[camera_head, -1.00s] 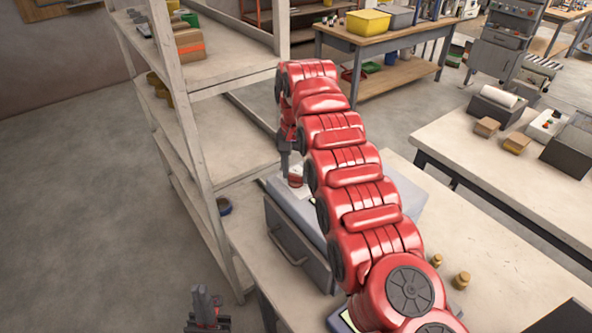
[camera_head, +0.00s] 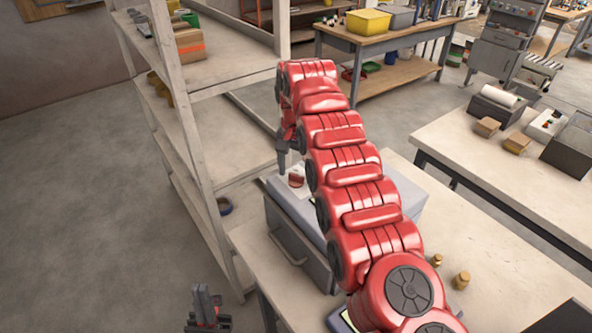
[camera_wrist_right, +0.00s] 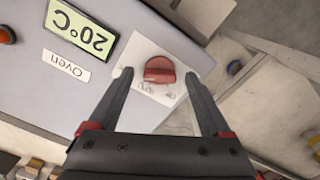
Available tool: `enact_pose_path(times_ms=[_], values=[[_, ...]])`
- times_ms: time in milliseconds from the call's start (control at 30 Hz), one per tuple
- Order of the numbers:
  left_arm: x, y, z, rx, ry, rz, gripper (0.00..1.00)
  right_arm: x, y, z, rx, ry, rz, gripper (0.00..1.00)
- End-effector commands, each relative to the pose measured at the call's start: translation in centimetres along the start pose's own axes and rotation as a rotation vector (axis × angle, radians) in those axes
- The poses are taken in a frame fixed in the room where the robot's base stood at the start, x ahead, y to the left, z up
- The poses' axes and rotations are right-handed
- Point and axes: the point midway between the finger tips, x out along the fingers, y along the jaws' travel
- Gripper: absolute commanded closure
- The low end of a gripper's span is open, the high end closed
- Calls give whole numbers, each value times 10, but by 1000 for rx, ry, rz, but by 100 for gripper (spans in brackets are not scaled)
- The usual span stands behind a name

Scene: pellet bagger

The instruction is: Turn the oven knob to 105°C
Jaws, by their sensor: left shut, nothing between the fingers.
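The oven (camera_head: 301,249) is a grey box on the bench in the head view. Its red knob (camera_head: 296,181) sits on a white panel on its top and also shows in the right wrist view (camera_wrist_right: 159,69). There the display (camera_wrist_right: 80,32) reads 20°C, upside down, beside an "Oven" label (camera_wrist_right: 66,66). My right gripper (camera_wrist_right: 158,73) is open and empty, with the knob seen between its fingertips; they look apart from it. In the head view my right gripper (camera_head: 282,168) hangs just left of the knob. My left gripper (camera_head: 204,294) is shut and empty at the bottom.
A wooden shelf rack (camera_head: 190,140) stands close left of the oven. Small brass-coloured pieces (camera_head: 461,280) stand on the bench right of my right arm. Another bench (camera_head: 470,150) is at the right. My right arm hides part of the oven.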

Motion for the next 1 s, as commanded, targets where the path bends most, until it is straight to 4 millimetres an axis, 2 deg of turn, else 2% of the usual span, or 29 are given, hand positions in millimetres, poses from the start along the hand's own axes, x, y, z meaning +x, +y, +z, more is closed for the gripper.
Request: enact_pose_path(times_ms=[267,467,1000], values=[[4,0,-1,0,0,0,100,-4,0,0,0,-1,1,18],[24,-1,-4,0,0,0,100,-27,1,0,0,-2,1,18],[130,-6,-22,0,0,0,100,-134,0,0,0,-2,1,18]])
